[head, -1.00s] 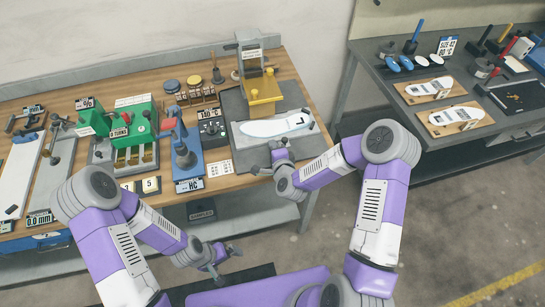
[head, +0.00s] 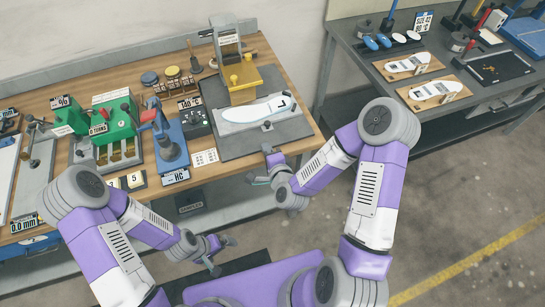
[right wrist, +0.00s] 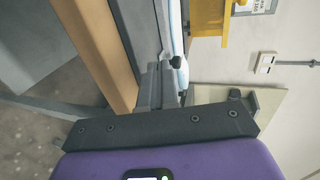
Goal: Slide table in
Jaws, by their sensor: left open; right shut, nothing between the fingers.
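The sliding table (head: 275,133) is a grey plate on the wooden bench, with a white insole (head: 250,114) lying on it below a press with a yellow block (head: 241,80). A small dark knob (head: 267,126) stands at its front; the knob also shows in the right wrist view (right wrist: 179,62). My right gripper (head: 268,165) is shut and empty, in front of the bench edge and apart from the knob. My left gripper (head: 222,254) is open and empty, low in front of the bench.
A blue lever press (head: 170,150) and a green machine (head: 115,125) stand left of the sliding table. A white dotted card (head: 205,157) lies near the bench edge. A second grey table (head: 375,85) with insoles on boards stands at the right. Floor between is clear.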

